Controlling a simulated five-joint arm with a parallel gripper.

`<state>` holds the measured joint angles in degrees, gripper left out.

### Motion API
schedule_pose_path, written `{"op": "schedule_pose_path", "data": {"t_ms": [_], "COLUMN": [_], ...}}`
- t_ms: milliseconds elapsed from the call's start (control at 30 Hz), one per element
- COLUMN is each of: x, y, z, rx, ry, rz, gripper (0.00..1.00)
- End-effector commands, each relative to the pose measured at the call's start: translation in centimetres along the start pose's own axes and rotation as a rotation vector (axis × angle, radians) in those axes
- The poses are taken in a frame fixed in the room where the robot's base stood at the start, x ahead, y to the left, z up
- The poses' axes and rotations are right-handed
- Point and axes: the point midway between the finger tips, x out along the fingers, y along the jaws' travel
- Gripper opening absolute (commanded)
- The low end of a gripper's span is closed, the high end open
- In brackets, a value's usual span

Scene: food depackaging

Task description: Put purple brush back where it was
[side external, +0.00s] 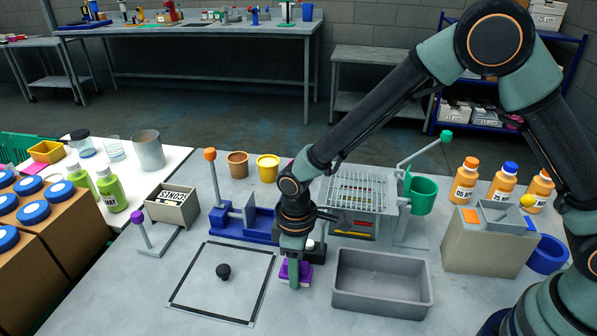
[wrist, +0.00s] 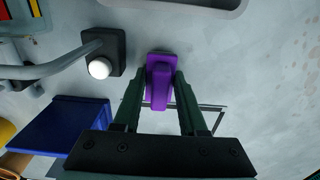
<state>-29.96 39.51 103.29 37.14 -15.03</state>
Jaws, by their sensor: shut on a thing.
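The purple brush (side external: 304,273) is at about table height, between the black-outlined square (side external: 178,292) and the grey bin (side external: 382,283). My gripper (side external: 294,270) points down over it and partly hides it. In the wrist view, the purple brush (wrist: 161,82) sits between the two dark green fingers of my gripper (wrist: 160,78), which are shut on its raised handle. Its wider base shows beyond the fingertips. I cannot tell whether the base touches the table.
A black block with a white knob (wrist: 100,67) stands close beside the brush. A blue fixture (side external: 243,222) and a wire-rack machine (side external: 358,203) stand behind.

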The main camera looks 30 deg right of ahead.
Motion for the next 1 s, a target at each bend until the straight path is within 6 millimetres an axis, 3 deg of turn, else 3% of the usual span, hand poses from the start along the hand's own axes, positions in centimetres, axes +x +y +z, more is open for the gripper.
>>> {"op": "schedule_pose_path", "data": {"t_ms": [133,167,200,233,667,1000], "x": [0.3,0.3,0.2,0.2,-0.7,-7.2], "y": [0.0,0.0,0.0,0.0,0.0,0.0], "z": [0.0,0.0,0.0,0.0,-0.1,-0.1], "rx": [0.0,0.0,0.0,0.0,0.0,0.0], "ry": [-0.001,0.0,0.0,0.0,0.003,0.006], "rz": [0.0,0.0,0.0,0.0,0.001,0.002], "gripper": [0.0,0.53,0.68,0.71,0.71,0.71]}}
